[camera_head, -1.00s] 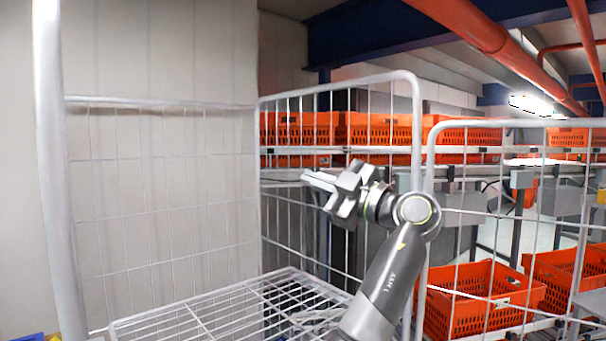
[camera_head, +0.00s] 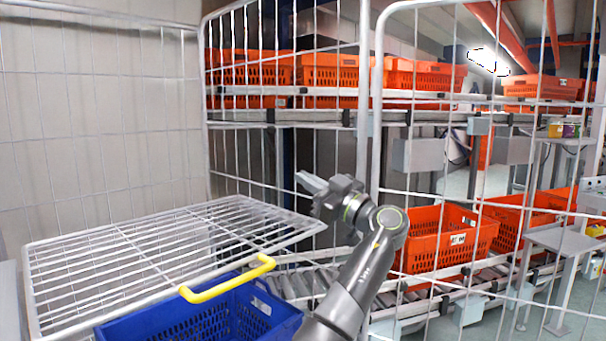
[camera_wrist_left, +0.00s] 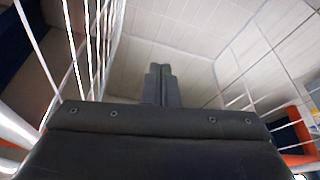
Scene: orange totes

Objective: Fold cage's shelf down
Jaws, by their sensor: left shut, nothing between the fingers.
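The cage (camera_head: 367,130) is a white wire frame with tubular uprights. Its wire shelf (camera_head: 160,250) lies roughly level across the inside in the head view. My left gripper (camera_head: 312,183) is just beyond and above the shelf's right corner, near the cage's right mesh side, apart from the shelf. Its fingers are shut and empty. In the left wrist view the shut fingers (camera_wrist_left: 162,85) point toward the pale wall, with cage wires on both sides. The shelf cannot be made out there. My right gripper is not in view.
Orange totes (camera_head: 335,75) stand on racks behind the mesh, with more orange totes (camera_head: 440,238) lower on the right. A pale wall (camera_head: 100,110) closes the left.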

